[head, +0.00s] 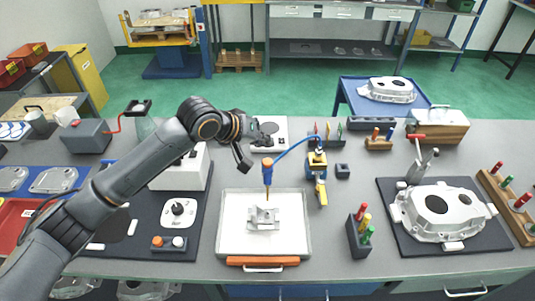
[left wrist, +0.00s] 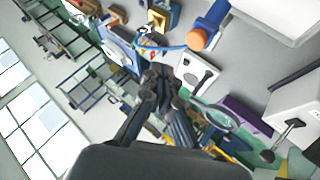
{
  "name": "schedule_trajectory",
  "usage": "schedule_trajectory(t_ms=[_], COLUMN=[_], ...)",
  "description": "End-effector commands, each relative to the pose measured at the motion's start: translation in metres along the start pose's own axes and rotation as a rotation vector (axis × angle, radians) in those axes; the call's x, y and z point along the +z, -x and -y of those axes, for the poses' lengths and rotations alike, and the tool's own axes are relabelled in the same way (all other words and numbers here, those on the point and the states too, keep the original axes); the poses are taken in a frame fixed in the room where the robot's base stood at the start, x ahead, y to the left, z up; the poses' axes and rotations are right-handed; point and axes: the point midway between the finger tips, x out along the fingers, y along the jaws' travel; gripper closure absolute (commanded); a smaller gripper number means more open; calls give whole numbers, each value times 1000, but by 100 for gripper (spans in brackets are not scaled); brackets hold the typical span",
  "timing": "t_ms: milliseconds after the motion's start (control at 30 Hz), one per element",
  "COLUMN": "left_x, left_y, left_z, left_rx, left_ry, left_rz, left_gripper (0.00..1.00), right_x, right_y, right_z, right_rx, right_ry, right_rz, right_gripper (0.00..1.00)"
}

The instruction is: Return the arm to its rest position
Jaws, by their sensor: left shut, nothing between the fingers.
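My left arm (head: 135,170) reaches in from the left over the bench, bent at the elbow. My left gripper (head: 264,131) is raised over the back middle of the bench, beyond the white tray and apart from the things below. In the left wrist view the gripper (left wrist: 158,78) is dark, with its fingers together and nothing between them. Its fingertips are small in the head view. My right gripper is in neither view.
A white tray (head: 225,245) with a small casting (head: 263,217) stands below. A blue-handled tool (head: 268,173) with a blue hose hangs above it. A large casting (head: 440,212) lies on a dark mat at right. A grey-white machine (head: 181,170) stands under my arm.

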Motion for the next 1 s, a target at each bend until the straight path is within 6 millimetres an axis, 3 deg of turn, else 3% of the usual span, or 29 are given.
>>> schedule_trajectory(t_ms=[100, 667, 767, 1000], left_x=[-7, -3, 15, 107], left_y=[9, 7, 2, -6], left_z=[-7, -6, -6, 5], left_rx=[0, 1, 8, 14], left_ry=[0, -3, -24, -135], left_rz=[0, 2, 17, 47], left_gripper=[100, 100, 100, 100], right_x=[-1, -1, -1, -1], right_y=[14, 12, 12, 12], right_z=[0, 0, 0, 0], right_rx=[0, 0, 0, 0], right_ry=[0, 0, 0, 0], right_rz=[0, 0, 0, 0], right_gripper=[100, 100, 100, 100])
